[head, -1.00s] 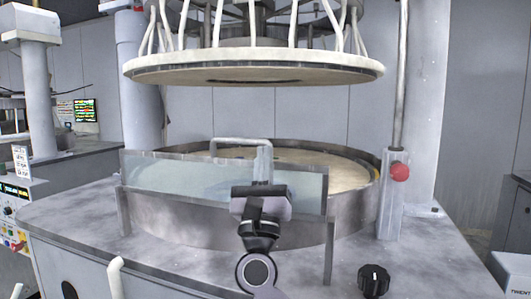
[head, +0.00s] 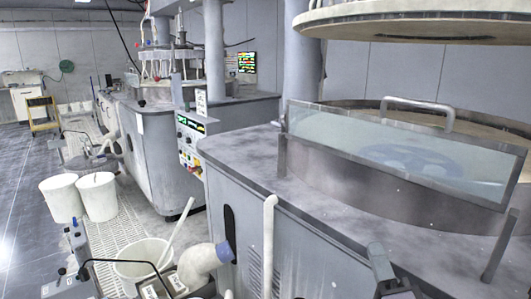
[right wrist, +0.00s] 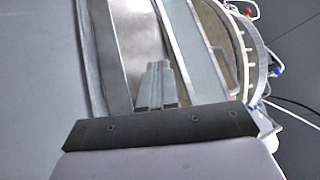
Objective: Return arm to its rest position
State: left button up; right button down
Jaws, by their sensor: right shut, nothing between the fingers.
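My right gripper (head: 376,258) shows at the bottom of the head view, right of centre. Its fingers are together and hold nothing. It stands in front of the polishing machine's grey table (head: 335,205), below the clear guard panel (head: 400,150) and apart from its handle (head: 420,104). In the right wrist view the closed fingers (right wrist: 156,76) point toward the steel basin wall and the guard. My left gripper is not in view.
The raised upper platen (head: 420,25) hangs over the round basin at the right. White buckets (head: 62,198) and an open bucket (head: 143,260) stand at the left by a floor grating (head: 122,235). Another polishing machine (head: 160,135) stands behind. The floor at far left is clear.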

jog(key=s+f+n+g+p, duration=0.1)
jog(key=s+f+n+g, duration=0.5)
jog(key=f, duration=0.7)
jog(key=s+f+n+g+y+p, duration=0.1)
jog(key=s+f+n+g, duration=0.5)
jog(key=s+f+n, duration=0.4)
jog(key=s+f, duration=0.4)
jog(key=s, duration=0.1)
jog(key=shift+a+n, duration=0.25)
jog(key=shift+n, duration=0.15)
jog(key=shift+f, duration=0.1)
